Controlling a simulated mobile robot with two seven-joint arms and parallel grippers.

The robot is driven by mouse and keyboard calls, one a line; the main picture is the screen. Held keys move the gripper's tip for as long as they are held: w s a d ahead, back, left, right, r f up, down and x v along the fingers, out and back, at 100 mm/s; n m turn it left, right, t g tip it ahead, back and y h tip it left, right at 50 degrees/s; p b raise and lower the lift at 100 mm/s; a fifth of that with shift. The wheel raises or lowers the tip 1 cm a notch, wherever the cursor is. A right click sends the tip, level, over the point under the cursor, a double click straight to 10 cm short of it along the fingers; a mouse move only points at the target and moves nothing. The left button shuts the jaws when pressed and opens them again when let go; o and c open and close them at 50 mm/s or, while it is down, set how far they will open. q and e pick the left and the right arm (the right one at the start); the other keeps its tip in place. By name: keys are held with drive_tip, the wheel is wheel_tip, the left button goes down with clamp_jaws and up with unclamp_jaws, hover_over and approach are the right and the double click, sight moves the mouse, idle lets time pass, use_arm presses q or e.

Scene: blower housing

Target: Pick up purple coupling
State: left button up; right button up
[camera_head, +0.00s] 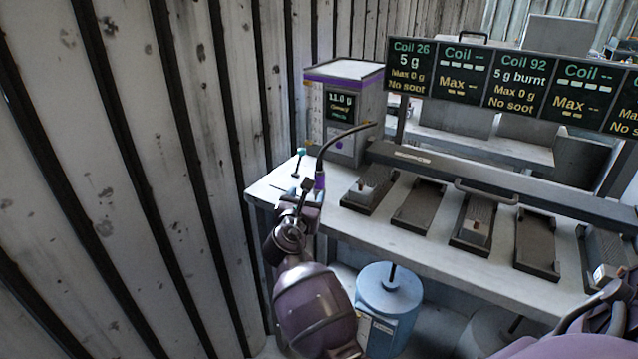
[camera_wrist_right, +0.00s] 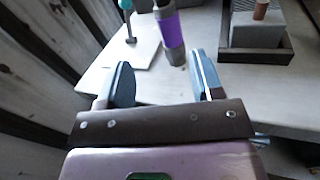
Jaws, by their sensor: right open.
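The purple coupling (camera_wrist_right: 171,30) is a purple band with dark ends. In the right wrist view it stands beyond my right gripper (camera_wrist_right: 161,68), toward the right finger. The two fingers are spread apart, with nothing gripped between them. In the head view the coupling (camera_head: 319,181) hangs upright at the lower end of a dark curved hose (camera_head: 333,140), above the left end of the bench. My right gripper reaches up to it from below; its fingertips are hard to make out there. My left gripper is not in view.
A teal-topped stick (camera_head: 299,161) stands left of the coupling on the white bench (camera_head: 400,242). A grey box with a display (camera_head: 343,125) stands behind. Dark trays (camera_head: 418,206) line the bench to the right. A blue canister (camera_head: 388,292) stands below. A ribbed wall (camera_head: 200,150) is close on the left.

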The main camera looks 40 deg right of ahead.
sight(321, 177)
drive_tip(key=shift+d+n, duration=0.2)
drive_tip(key=shift+n, duration=0.2)
drive_tip(key=x, duration=0.4)
drive_tip(key=shift+d+f+b, duration=0.15)
drive_tip(key=shift+d+b, duration=0.05)
drive_tip(key=shift+b, duration=0.15)
drive_tip(key=shift+x, duration=0.95)
drive_tip(key=x, duration=0.1)
drive_tip(key=b+x, duration=0.1)
drive_tip(key=x, duration=0.2)
drive_tip(key=shift+s+d+f, duration=0.15)
drive_tip(key=shift+d+f, duration=0.1)
drive_tip(key=shift+d, duration=0.15)
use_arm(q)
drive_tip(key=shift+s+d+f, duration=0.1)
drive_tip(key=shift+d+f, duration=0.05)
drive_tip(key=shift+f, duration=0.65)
use_arm(e)
drive_tip(key=shift+r, duration=0.15)
